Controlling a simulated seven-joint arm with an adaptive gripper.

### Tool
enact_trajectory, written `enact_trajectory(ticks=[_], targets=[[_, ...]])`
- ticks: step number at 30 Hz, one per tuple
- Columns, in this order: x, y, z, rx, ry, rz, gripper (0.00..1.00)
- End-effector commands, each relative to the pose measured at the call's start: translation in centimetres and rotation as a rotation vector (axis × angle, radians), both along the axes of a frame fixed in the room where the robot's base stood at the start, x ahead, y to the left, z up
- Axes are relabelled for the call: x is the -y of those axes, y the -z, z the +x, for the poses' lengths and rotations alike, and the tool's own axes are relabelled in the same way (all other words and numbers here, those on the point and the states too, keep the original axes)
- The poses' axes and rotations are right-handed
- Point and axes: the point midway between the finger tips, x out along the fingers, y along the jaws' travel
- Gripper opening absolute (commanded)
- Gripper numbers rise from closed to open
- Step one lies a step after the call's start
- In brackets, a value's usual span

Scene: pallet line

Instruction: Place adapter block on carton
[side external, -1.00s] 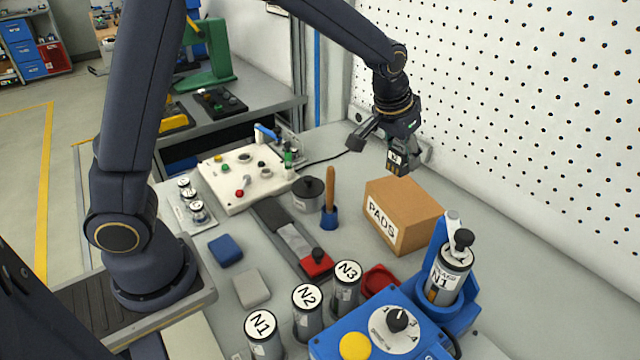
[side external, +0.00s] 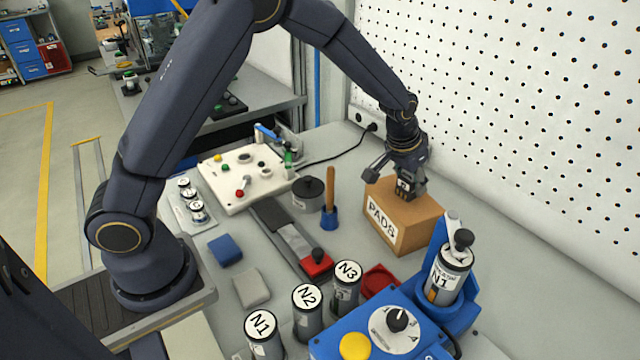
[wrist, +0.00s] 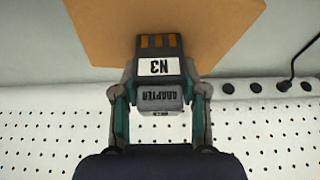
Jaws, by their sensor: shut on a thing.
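The carton (side external: 412,222) is a brown box with a "PADS" label, standing on the bench near the pegboard wall. Its top also shows in the wrist view (wrist: 220,25). The adapter block (wrist: 160,75) is dark with gold contacts and a white label reading N3, upside down in the wrist view. My gripper (side external: 407,188) is shut on the adapter block, with one finger on each side of it. The block is at the top of the carton in the side view; I cannot tell whether it touches the carton.
Canisters N1 (side external: 262,335), N2 (side external: 307,312) and N3 (side external: 346,287) stand in front. A blue holder (side external: 458,315) with another canister is close to the carton's right. A wooden-handled tool (side external: 330,198) stands upright to its left. The pegboard (side external: 520,110) rises behind.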

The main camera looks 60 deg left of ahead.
Motion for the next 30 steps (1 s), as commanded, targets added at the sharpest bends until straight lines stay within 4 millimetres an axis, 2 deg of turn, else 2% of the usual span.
enact_trajectory(ticks=[1,8,19,23,30], targets=[[0.0,0.1,0.0,-0.001,0.000,0.000,0.45],[0.0,0.1,0.0,-0.001,0.000,0.000,0.68],[0.0,-0.6,-0.1,0.001,0.000,0.000,0.68],[0.0,-2.5,-0.8,0.003,0.000,-0.001,0.68],[0.0,-7.6,-2.9,0.003,0.000,-0.002,0.68]])
